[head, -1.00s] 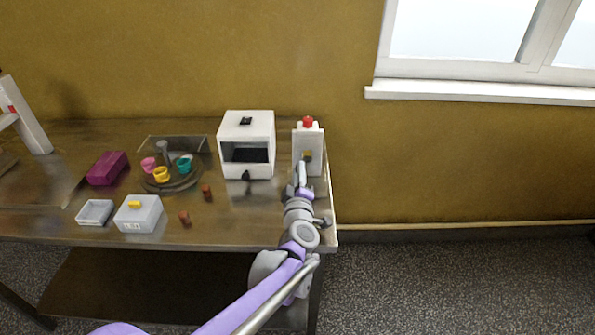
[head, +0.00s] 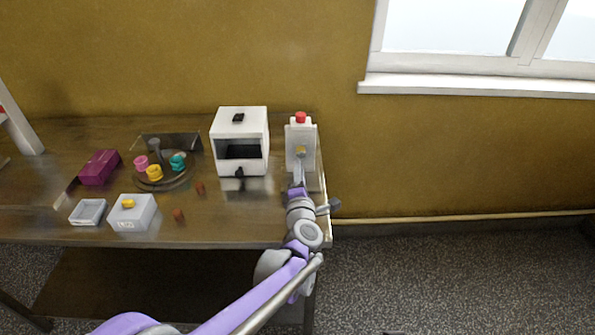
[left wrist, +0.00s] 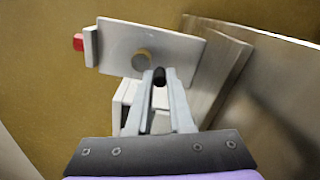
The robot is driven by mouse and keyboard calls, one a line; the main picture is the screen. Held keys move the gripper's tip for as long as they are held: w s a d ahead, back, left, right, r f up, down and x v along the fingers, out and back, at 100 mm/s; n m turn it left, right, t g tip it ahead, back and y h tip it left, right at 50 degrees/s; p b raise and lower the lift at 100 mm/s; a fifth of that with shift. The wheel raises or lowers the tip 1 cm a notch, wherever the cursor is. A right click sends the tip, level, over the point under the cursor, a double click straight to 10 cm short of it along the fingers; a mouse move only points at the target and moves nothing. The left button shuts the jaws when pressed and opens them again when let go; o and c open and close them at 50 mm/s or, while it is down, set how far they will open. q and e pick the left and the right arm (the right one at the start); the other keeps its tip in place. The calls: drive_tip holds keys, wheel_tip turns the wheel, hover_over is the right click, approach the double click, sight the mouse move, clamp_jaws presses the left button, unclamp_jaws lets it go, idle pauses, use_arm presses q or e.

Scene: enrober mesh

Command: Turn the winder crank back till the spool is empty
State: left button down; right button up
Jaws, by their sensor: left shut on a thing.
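The winder is a white upright housing (head: 293,137) with a red cap on top, at the right end of the table. It also shows in the left wrist view as a tilted white plate (left wrist: 120,45) with a round brass-coloured hub (left wrist: 141,63). A black crank knob (left wrist: 159,77) sits between the fingertips of my left gripper (left wrist: 160,82). In the head view my left gripper (head: 299,178) is in front of the housing, just below the yellowish hub (head: 300,150). It is shut on the knob. I cannot make out thread on a spool. My right gripper is not in view.
A white open-fronted box (head: 240,120) stands close left of the winder. Further left are a round tray with coloured cups (head: 154,172), a purple box (head: 99,168), a grey box (head: 133,215) and a small tray (head: 88,212). The table's right edge is close to my arm.

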use_arm(q)
drive_tip(key=shift+d+n, duration=0.1)
drive_tip(key=shift+n, duration=0.3)
drive_tip(key=c, duration=0.8)
unclamp_jaws()
drive_tip(key=s, duration=1.1)
